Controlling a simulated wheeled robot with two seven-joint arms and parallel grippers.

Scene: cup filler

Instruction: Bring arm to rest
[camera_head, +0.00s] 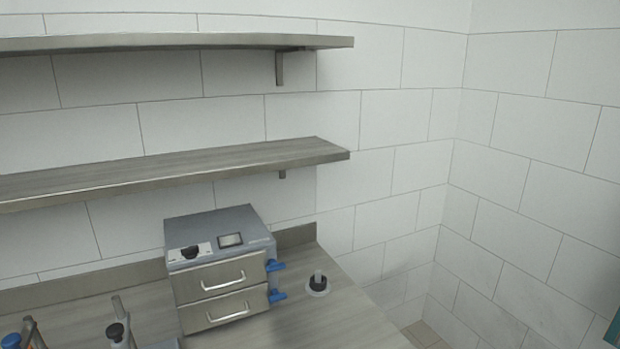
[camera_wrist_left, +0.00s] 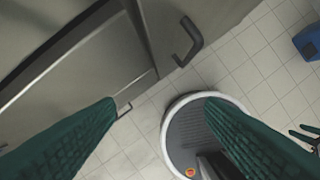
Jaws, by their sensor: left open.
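My left gripper (camera_wrist_left: 162,105) shows in the left wrist view as two green ribbed fingers, spread wide apart with nothing between them. It points down over the tiled floor, in front of grey cabinet fronts (camera_wrist_left: 70,70). It is not in the head view. A small dark-and-green shape (camera_wrist_left: 306,137) at the right edge of the wrist view may be my right gripper; its jaws cannot be made out.
In the head view, a grey unit with two drawers (camera_head: 219,281) stands on the counter (camera_head: 335,315) below two wall shelves (camera_head: 180,174). A round dark fitting (camera_head: 318,285) sits beside it. A blue object (camera_wrist_left: 309,42) is at the wrist view's right edge. Open floor (camera_wrist_left: 245,75) shows there.

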